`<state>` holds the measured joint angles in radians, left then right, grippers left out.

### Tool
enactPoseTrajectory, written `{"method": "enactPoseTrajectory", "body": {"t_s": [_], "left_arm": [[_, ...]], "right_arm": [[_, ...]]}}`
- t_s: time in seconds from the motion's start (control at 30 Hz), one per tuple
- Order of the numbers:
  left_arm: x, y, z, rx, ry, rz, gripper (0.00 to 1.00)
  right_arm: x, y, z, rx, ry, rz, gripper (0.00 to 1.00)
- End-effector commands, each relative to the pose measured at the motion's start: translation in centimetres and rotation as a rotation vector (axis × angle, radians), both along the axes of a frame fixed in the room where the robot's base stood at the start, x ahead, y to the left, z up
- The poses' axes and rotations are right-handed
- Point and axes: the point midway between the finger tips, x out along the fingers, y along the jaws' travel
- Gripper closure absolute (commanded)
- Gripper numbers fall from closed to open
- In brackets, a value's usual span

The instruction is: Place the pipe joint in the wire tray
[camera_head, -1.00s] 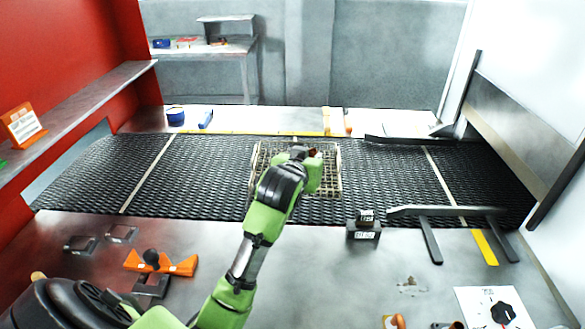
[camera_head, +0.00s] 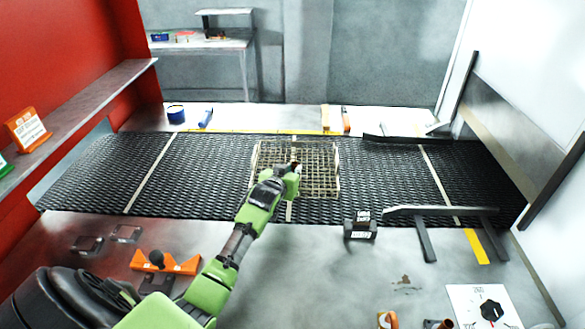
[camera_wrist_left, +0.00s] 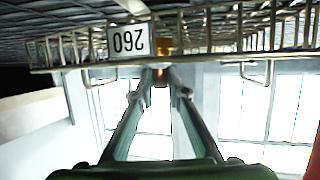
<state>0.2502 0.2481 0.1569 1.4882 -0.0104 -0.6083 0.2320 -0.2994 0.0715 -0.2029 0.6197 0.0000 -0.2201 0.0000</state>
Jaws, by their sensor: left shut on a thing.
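The wire tray (camera_head: 324,180) is a beige wire mesh basket lying on the dark mesh belt. In the left wrist view its rim (camera_wrist_left: 215,59) runs across the upper part, with a white "260" label. My left gripper (camera_head: 296,167) is over the middle of the tray in the head view. Its fingers (camera_wrist_left: 160,80) are shut on a small copper-coloured piece, the pipe joint (camera_wrist_left: 160,76), mostly hidden between the fingertips. I cannot tell whether the joint touches the tray. My right gripper is not in view.
The black mesh belt (camera_head: 210,175) is bare on both sides of the tray. A dark block with a label (camera_head: 360,229) and a metal guide rail (camera_head: 440,211) are right of the tray. An orange fixture (camera_head: 180,265) lies at front left. Copper-coloured fittings (camera_head: 387,320) show at the bottom edge.

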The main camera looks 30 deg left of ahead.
Motion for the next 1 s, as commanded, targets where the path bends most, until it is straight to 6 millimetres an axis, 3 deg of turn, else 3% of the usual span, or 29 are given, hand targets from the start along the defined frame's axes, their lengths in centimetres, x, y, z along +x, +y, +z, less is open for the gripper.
{"method": "enactPoseTrajectory", "body": {"t_s": [0.33, 0.37, 0.4, 0.43, 0.8, 1.0], "left_arm": [[0.0, 0.0, -0.4, 0.001, -0.002, 0.000, 1.00], [0.0, 0.0, -0.4, 0.000, 0.001, 0.000, 0.80], [0.0, 0.0, -0.4, 0.000, 0.001, 0.000, 0.70], [0.0, 0.0, -0.4, 0.000, 0.001, 0.000, 0.69], [0.0, 0.0, 0.0, 0.001, -0.001, 0.000, 0.69], [-1.6, -0.6, 0.5, 0.001, -0.001, -0.001, 0.69]], "right_arm": [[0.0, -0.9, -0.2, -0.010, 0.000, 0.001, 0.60], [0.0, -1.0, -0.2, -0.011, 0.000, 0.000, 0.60], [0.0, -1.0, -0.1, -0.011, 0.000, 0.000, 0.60], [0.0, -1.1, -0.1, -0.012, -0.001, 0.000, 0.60], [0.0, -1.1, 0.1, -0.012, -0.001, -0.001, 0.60], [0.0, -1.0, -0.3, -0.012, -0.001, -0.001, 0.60]]}}
